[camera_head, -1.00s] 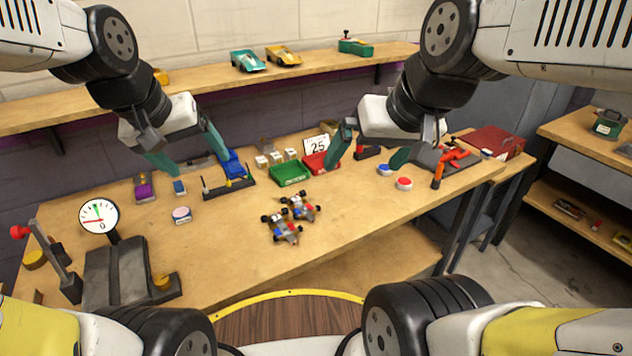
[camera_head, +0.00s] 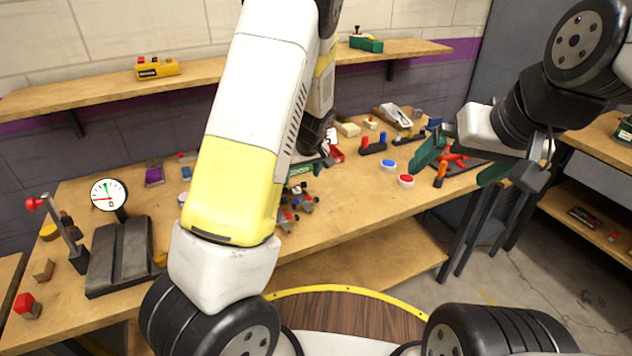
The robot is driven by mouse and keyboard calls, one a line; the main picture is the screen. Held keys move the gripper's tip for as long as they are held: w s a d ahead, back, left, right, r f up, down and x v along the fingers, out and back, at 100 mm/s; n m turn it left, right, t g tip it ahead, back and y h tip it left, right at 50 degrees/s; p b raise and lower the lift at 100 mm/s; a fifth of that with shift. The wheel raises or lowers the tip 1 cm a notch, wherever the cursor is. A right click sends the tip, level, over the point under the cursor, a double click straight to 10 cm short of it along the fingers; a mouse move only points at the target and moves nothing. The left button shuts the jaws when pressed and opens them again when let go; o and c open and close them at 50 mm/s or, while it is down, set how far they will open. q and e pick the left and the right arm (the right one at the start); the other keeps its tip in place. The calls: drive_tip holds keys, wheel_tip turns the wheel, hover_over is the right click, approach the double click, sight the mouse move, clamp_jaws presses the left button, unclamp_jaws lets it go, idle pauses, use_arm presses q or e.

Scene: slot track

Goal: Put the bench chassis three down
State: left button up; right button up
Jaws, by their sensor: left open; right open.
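Two small open-wheel chassis with red, white and blue parts sit on the bench, the farther chassis (camera_head: 305,200) just beyond the nearer chassis (camera_head: 288,217). Both are partly hidden behind my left forearm. My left gripper (camera_head: 322,162) is beyond them, over the green and red trays, mostly hidden by its own arm; one teal finger shows. I see nothing held in it. My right gripper (camera_head: 461,163) is open and empty above the right part of the bench, well right of the chassis, beside the orange-handled tool.
A dial gauge (camera_head: 108,194) and a grey block stand (camera_head: 119,256) are at the bench's left. Blue (camera_head: 388,164) and red (camera_head: 405,181) buttons lie right of centre. A white car body (camera_head: 395,115) stands behind them. The bench's front right is clear (camera_head: 350,208).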

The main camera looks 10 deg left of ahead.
sight(296, 188)
use_arm(q)
drive_tip(key=x, duration=0.7)
drive_tip(key=shift+s+a, duration=0.15)
drive_tip(key=shift+a, duration=0.05)
drive_tip(key=c, duration=1)
drive_tip(key=shift+r, duration=0.65)
wheel_tip(296, 188, up, 2)
drive_tip(key=shift+r, duration=0.1)
drive_tip(key=s, duration=0.5)
drive_tip(key=s+d+r, duration=0.1)
drive_tip(key=s, duration=0.8)
drive_tip(key=shift+s+d+r, duration=0.15)
drive_tip(key=shift+s+d, duration=0.05)
drive_tip(key=shift+s, duration=0.1)
drive_tip(key=shift+s+r, duration=0.1)
drive_tip(key=shift+s, duration=0.5)
drive_tip(key=shift+a, duration=0.1)
